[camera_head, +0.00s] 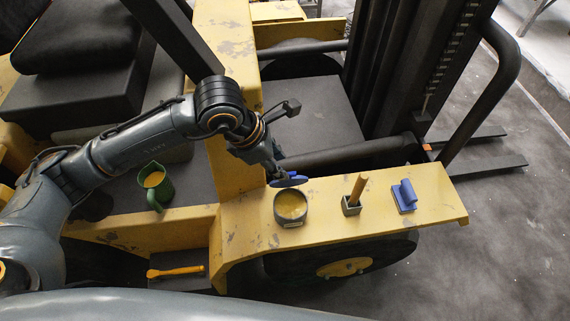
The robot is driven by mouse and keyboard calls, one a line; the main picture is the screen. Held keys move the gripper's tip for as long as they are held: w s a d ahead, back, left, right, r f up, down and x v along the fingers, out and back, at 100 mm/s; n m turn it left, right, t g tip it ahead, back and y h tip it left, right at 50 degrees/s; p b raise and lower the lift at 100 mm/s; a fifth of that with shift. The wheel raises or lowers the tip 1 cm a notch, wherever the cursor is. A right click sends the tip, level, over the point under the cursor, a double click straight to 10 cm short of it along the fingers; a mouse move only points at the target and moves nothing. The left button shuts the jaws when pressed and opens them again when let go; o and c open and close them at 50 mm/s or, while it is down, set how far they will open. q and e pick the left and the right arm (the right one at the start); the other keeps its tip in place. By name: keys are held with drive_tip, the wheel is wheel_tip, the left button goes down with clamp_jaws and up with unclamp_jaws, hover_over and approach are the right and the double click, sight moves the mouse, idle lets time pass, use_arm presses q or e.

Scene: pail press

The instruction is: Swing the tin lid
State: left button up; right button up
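A round grey tin (291,208) stands on the yellow ledge of a forklift, with yellow stuff inside. A blue disc, which looks like the tin lid (290,182), is at the tin's far edge, tilted, leaving the opening mostly uncovered. Whether it touches the tin I cannot tell. My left gripper (275,172) comes down from the upper left and is right at the lid. Its fingers are small and dark here, so their hold on the lid is unclear. My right gripper is not in view.
Right of the tin, a small grey holder (351,207) has a wooden handle upright in it, and a blue block with a grip (404,196) sits beyond. A green jug (155,186) stands at left. A yellow-handled tool (176,271) lies lower left.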

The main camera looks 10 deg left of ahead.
sight(289, 180)
use_arm(q)
drive_tip(key=shift+p+x, duration=0.3)
drive_tip(key=shift+x, duration=1.85)
drive_tip(key=shift+r, duration=0.1)
drive_tip(key=shift+c, duration=0.4)
clamp_jaws()
